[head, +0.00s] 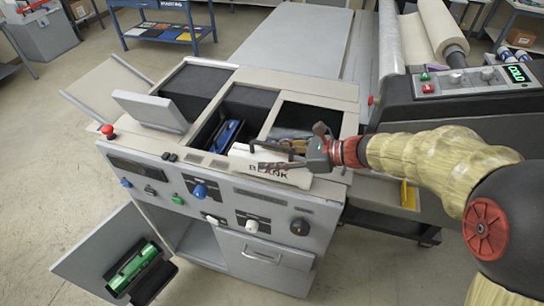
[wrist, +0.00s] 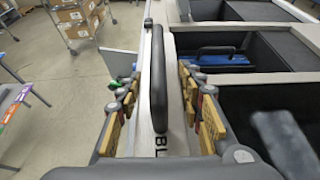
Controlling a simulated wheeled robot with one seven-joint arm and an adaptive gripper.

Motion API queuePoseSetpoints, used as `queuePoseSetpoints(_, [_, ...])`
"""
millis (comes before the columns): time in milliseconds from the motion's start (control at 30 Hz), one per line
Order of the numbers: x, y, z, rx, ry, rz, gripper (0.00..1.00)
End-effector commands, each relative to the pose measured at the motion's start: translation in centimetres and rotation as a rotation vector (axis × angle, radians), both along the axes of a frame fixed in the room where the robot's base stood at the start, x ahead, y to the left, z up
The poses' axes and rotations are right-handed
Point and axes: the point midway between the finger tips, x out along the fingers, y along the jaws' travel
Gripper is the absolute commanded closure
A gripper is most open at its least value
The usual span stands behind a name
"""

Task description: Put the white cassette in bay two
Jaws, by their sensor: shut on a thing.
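The white cassette (head: 262,172), marked BLANK, is in my gripper (head: 285,156) at the front top edge of the machine, before the middle and right bays. In the wrist view my gripper (wrist: 165,100) is shut on its black handle (wrist: 158,75), with a finger on each side; part of the pale cassette body (wrist: 187,100) shows below. The machine top has a left bay (head: 193,82), a middle bay (head: 250,97) and a right bay (head: 308,113). A blue cassette (head: 229,133) sits in the middle bay. I see no bay numbers. Whether the white cassette touches the machine is unclear.
A grey flap (head: 150,110) stands tilted beside the left bay. A control panel (head: 215,200) with knobs faces front. A green cassette (head: 133,268) lies in a holder on the open lower door (head: 95,250). The laminator (head: 460,95) stands at right.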

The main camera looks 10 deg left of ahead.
Motion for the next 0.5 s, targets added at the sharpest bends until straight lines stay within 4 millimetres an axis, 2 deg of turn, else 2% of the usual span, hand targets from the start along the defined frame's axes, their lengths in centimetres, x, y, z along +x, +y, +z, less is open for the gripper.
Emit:
queuePoseSetpoints(200, [0.02,0.02,-0.25,0.001,-0.001,0.000,1.00])
queuePoseSetpoints(233, [-0.02,0.00,-0.27,0.000,0.001,0.000,0.61])
queuePoseSetpoints(500, [-0.01,0.00,-0.19,0.000,0.000,0.000,0.46])
